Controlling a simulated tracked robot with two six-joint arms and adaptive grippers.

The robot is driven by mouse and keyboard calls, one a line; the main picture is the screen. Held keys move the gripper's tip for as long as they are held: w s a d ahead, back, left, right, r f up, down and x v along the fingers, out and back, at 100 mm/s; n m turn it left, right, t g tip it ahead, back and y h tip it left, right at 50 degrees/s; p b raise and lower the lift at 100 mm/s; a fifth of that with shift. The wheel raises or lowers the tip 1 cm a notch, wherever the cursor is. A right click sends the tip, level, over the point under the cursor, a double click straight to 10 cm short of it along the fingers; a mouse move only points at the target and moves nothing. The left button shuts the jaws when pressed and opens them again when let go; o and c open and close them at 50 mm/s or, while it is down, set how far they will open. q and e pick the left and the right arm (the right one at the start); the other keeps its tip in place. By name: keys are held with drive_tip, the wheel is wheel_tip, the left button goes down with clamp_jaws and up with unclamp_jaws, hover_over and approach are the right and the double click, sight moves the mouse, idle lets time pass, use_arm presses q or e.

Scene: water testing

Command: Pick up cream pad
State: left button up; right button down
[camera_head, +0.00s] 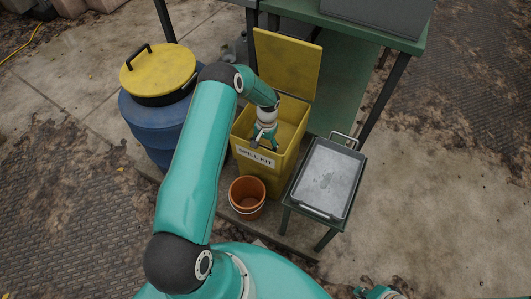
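The cream pad cannot be made out. The yellow spill kit box (272,175) stands open in the middle, with its lid (287,65) raised at the back. My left arm reaches over into the box. My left gripper (258,143) is down inside the opening, near the front wall; its fingertips are small and partly hidden, so I cannot tell its state or whether it holds anything. My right gripper (376,292) shows only in part at the bottom edge, outside the box, and its fingers are not clear.
A blue barrel (150,125) with a yellow lid (158,70) stands left of the box. An orange bucket (247,197) is in front. A metal tray (327,180) sits on a small green stand to the right. A green table (390,32) is behind. The ground at right is clear.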

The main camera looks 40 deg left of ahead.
use_arm(q)
drive_tip(key=c, duration=0.6)
drive_tip(key=shift+r, duration=0.1)
drive_tip(key=shift+c, duration=0.2)
wheel_tip(320, 180, up, 20)
drive_tip(key=p, duration=0.2)
drive_tip(key=o, duration=0.6)
drive_tip(key=shift+c, duration=0.2)
drive_tip(key=c, duration=0.8)
